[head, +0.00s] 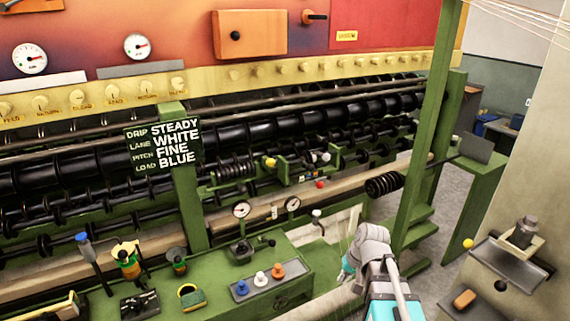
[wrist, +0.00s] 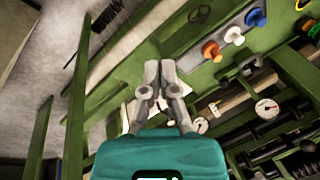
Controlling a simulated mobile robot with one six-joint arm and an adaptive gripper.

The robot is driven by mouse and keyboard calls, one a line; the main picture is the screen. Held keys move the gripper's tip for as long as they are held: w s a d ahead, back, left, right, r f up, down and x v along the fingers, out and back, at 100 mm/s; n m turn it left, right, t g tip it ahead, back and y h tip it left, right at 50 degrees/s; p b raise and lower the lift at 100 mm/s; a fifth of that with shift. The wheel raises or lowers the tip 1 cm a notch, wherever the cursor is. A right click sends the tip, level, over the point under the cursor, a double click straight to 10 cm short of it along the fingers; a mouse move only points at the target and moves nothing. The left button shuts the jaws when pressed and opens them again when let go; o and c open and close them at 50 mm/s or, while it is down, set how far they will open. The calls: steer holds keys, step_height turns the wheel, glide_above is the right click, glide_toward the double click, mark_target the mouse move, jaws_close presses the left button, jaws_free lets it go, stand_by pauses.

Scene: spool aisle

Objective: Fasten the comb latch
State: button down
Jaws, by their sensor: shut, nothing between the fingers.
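My gripper (wrist: 160,64) points away from the wrist camera with its two grey fingers together and nothing held between them. In the head view my wrist and teal gripper body are at lower centre right, beside the green bench; the fingertips are hard to make out there. I cannot tell for sure which part is the comb latch. A dark lever on a small block (head: 241,249) stands on the bench left of my gripper, and it also shows in the wrist view (wrist: 240,70). A small white-topped fitting (head: 317,215) stands near a pale panel behind my gripper.
Blue, white and orange knobs (head: 260,278) stand on a bench plate left of my gripper. Two gauges (head: 241,209) rise behind them. A green post (head: 428,120) stands to the right. Black rollers (head: 340,108) fill the back. A shelf (head: 508,262) is at far right.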

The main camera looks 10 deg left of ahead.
steer(key=w+a+r+m+t+y, duration=0.2)
steer(key=w+a+r+t+y, duration=0.2)
steer(key=w+r, duration=0.5)
steer(key=w+a+r+m+t+y, duration=0.3)
steer(key=w+a+r+y, duration=0.2)
steer(key=w, duration=1.6)
step_height(320, 180, up, 5)
steer(key=y+p, duration=0.1)
steer(key=y, duration=0.2)
steer(key=shift+w+f+m+t+y, duration=0.15)
steer(key=shift+m+t+y, duration=0.15)
steer(key=shift+t, duration=0.1)
steer(key=shift+a, duration=0.15)
steer(key=s+a+x, duration=0.1)
steer(key=s+x, duration=0.1)
steer(key=x, duration=1)
steer(key=shift+a, duration=0.5)
steer(key=shift+f, duration=0.1)
